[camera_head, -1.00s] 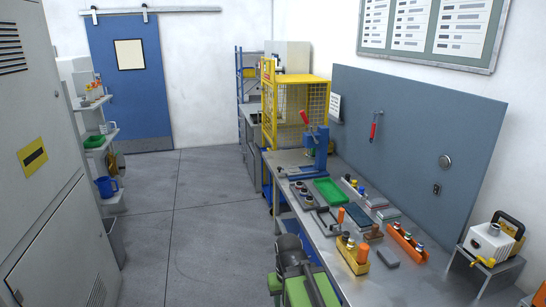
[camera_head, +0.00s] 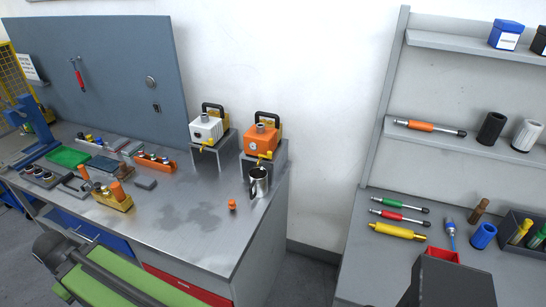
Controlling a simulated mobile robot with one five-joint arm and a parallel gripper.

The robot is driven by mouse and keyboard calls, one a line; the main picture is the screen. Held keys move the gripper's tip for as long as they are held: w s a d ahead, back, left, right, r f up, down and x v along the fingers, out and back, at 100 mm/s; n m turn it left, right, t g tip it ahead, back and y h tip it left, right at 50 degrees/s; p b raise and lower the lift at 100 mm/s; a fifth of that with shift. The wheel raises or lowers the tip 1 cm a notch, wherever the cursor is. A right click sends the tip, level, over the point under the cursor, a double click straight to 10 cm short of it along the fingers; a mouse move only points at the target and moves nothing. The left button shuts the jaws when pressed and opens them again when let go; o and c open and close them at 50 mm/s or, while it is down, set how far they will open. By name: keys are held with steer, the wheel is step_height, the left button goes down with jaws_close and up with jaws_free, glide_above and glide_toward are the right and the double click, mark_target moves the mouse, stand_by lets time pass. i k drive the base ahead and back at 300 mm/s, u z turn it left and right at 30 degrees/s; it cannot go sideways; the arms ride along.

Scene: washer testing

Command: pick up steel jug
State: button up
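The steel jug (camera_head: 262,184) is a shiny metal vessel with a dark handle on its left. It stands upright near the right end of the metal workbench (camera_head: 205,250). It is just in front of the grey stand (camera_head: 278,158) that carries an orange pump-like unit (camera_head: 262,139). A small orange piece (camera_head: 232,205) lies on the bench to the left of the jug and nearer to me. I cannot make out my gripper in this view, and nothing is touching the jug.
A white unit (camera_head: 205,128) on its own stand is left of the orange one. Orange-handled parts and small trays crowd the bench's left half. The bench centre before the jug is mostly clear. A grey shelf unit (camera_head: 380,270) with tools stands at right, across a gap.

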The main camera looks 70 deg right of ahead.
mark_target(258, 176)
steer(key=z, duration=3.2)
steer(key=k, duration=1.1)
steer(key=u, duration=0.8)
steer(key=i, duration=1)
